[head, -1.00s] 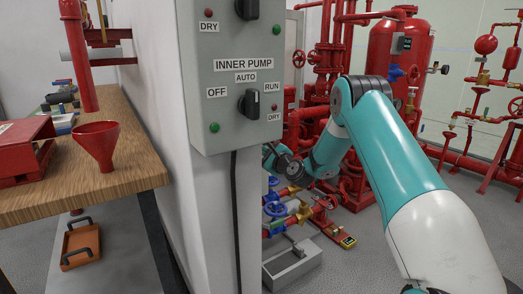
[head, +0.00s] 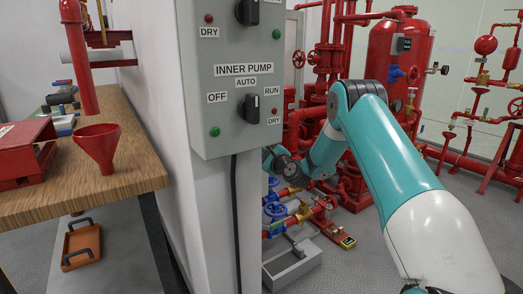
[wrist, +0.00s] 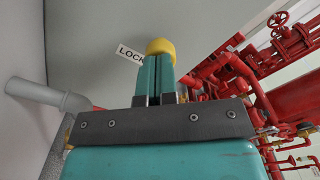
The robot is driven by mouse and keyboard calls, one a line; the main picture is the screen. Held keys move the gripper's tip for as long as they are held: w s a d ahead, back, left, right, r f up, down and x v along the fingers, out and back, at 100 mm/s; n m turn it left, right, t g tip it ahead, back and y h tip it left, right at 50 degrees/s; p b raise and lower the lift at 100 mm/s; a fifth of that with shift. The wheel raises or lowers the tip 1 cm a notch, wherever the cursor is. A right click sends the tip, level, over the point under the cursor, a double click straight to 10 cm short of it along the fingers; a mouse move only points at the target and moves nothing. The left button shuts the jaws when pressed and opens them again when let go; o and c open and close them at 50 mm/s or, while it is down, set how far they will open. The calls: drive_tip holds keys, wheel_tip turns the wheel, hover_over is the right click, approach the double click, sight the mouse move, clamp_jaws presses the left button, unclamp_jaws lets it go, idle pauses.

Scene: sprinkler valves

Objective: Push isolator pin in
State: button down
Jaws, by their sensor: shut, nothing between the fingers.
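A yellow rounded knob (wrist: 160,46), which looks like the isolator pin, shows in the wrist view just beyond my fingertips. My gripper (wrist: 157,62) has its teal fingers shut together with nothing between them. The fingertips overlap the lower edge of the knob in the picture; I cannot tell whether they touch it. In the head view, my gripper and the knob are hidden behind the wall with the control panel.
The grey INNER PUMP panel (head: 238,75) hangs on the wall end close to my arm. Red pipes and valves (wrist: 235,70) lie right of my gripper. A grey pipe (wrist: 45,95) is at left. A wooden bench (head: 140,165) stands at far left.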

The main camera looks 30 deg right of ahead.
drive_tip(key=s+b, duration=0.2)
drive_tip(key=s, duration=0.2)
idle(0.8)
drive_tip(key=shift+d, duration=0.1)
idle(0.4)
